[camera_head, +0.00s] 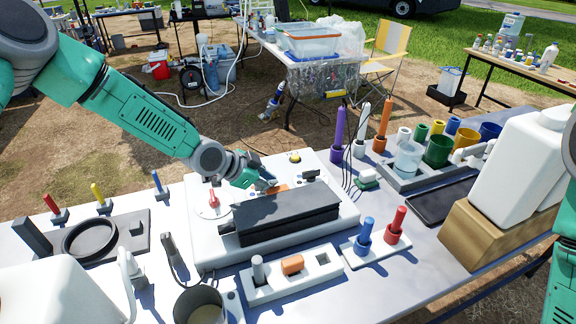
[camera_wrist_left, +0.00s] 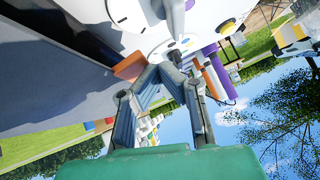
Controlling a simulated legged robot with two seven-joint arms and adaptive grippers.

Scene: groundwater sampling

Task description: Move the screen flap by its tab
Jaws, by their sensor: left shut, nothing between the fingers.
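The screen flap (camera_head: 285,214) is a dark grey hinged-looking cover on the white instrument panel (camera_head: 340,212). An orange tab (camera_head: 277,189) shows at its far edge, partly hidden by my gripper. My left gripper (camera_head: 268,183) is shut and empty, with its fingertips close above the tab. In the left wrist view the gripper's fingers (camera_wrist_left: 166,72) meet just beside the orange tab (camera_wrist_left: 130,66), and the dark flap (camera_wrist_left: 50,75) fills the left side. I cannot tell whether the fingers touch the tab. My right gripper is out of view.
A red knob (camera_head: 213,200) and a yellow button (camera_head: 294,157) sit on the panel. A white holder (camera_head: 290,283) stands in front, and blue and red plugs (camera_head: 380,238) to its right. Purple and orange upright tools (camera_head: 340,125) stand behind. A white jug (camera_head: 515,165) is at right.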

